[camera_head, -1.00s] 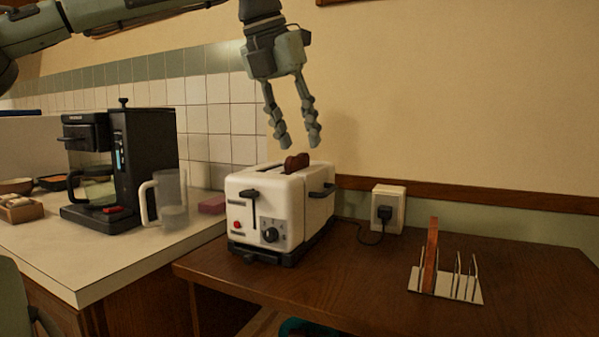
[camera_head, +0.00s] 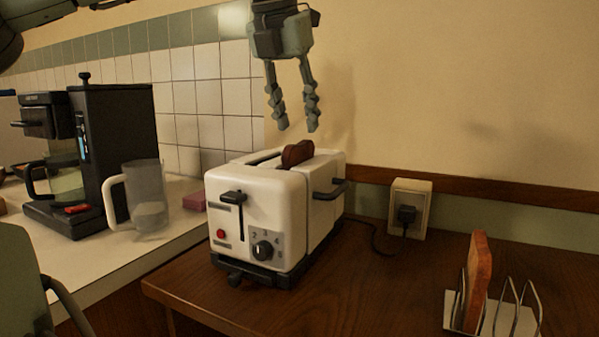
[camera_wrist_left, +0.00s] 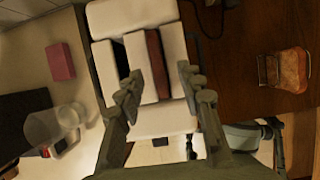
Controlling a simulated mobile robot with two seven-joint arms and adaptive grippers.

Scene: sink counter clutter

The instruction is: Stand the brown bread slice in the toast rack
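The brown bread slice (camera_head: 298,153) is dark and sits in a slot of the white toaster (camera_head: 265,205), with only its top edge sticking out. In the left wrist view the slice (camera_wrist_left: 158,64) shows in the right-hand slot; the other slot looks empty. My left gripper (camera_head: 297,126) points down above the slice, open and empty, with a gap between its fingertips and the bread. The wire toast rack (camera_head: 512,312) stands on the wooden table at the lower right. A lighter, orange-brown slice (camera_head: 478,280) stands upright at its left end; the wires to its right look empty.
A coffee maker (camera_head: 112,150), a clear jug (camera_head: 147,195) and a pink block (camera_head: 194,201) stand on the pale counter at left. A wall socket (camera_head: 410,208) with a plugged cord is behind the table. The wooden table (camera_head: 395,285) between toaster and rack is clear.

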